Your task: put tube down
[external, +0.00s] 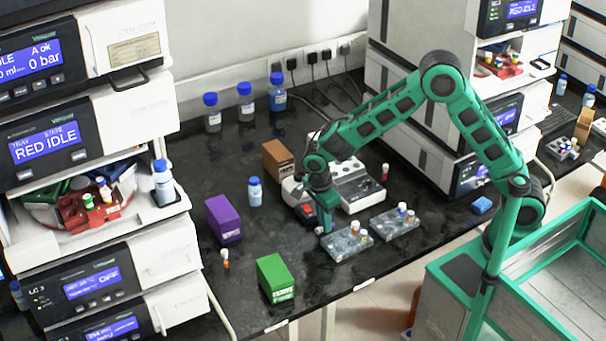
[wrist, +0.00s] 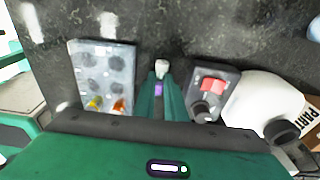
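My gripper (external: 323,218) is low over the black bench, just left of a grey tube rack (external: 340,248). In the wrist view my gripper (wrist: 162,82) is shut on a small tube (wrist: 158,90) with a white cap and a purple band. The tube also shows small under the fingers in the external view (external: 325,230). In the wrist view the rack (wrist: 122,62) lies left of the fingers, with several empty holes and two tubes, yellow and orange, at its near end. Whether the tube touches the bench cannot be told.
A second rack (external: 394,228) with several tubes stands to the right. A white device with a red switch (wrist: 213,86) is close right of my gripper in the wrist view. A purple box (external: 223,220), a green box (external: 276,279) and a lone tube (external: 225,259) stand left on the bench.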

